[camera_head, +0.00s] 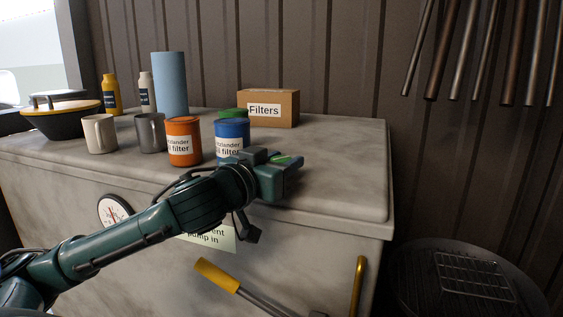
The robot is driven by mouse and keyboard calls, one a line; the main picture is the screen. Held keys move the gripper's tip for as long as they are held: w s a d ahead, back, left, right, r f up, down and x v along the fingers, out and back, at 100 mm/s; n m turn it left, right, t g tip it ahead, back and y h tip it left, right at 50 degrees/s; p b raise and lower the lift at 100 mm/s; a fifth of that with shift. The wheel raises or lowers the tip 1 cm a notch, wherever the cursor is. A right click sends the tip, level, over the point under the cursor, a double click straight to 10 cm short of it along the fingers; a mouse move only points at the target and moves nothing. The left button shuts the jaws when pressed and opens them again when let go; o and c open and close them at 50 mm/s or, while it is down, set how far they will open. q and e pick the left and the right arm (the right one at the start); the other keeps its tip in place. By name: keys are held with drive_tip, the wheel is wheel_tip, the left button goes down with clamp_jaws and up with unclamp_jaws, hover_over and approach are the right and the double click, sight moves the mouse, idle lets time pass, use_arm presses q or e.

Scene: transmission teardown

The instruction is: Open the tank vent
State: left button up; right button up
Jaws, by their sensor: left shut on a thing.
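The tank is a large grey, stained block (345,185) with a flat top. A pale label (222,241) on its front is partly covered by my left arm; "ent" and "pump in" can be read. My left gripper (292,175) is at the tank's top near the front edge, right of the blue can. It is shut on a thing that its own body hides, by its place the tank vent. How far the vent is open cannot be seen. My right gripper is not in view.
On the tank top stand an orange can (184,142), a blue can (232,136), a Filters box (268,108), mugs (100,134) and a blue roll (170,84). A gauge (113,211) and a yellow-handled lever (217,275) are on the front. The top's right part is clear.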

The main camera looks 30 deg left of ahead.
use_arm(q)
drive_tip(key=shift+n+y, duration=0.3)
drive_tip(key=shift+y, duration=0.2)
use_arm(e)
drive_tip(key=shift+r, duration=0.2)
use_arm(q)
drive_tip(key=shift+r+n+y+p, duration=0.1)
drive_tip(key=shift+n+y+p, duration=0.2)
drive_tip(key=shift+p, duration=0.15)
drive_tip(key=shift+d+n+y+p, duration=0.1)
drive_tip(key=shift+n+y+p, duration=0.3)
drive_tip(key=shift+n+y, duration=0.5)
drive_tip(key=n+g+y, duration=0.1)
drive_tip(key=y, duration=0.1)
drive_tip(key=n+y+p, duration=0.1)
drive_tip(key=y, duration=0.1)
drive_tip(key=shift+g+y, duration=0.4)
drive_tip(key=shift+n+g+y, duration=0.7)
drive_tip(key=shift+n+y, duration=0.4)
drive_tip(key=shift+y, duration=0.2)
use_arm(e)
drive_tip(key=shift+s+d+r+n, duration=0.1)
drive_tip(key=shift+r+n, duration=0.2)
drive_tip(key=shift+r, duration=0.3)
use_arm(q)
drive_tip(key=o, duration=0.9)
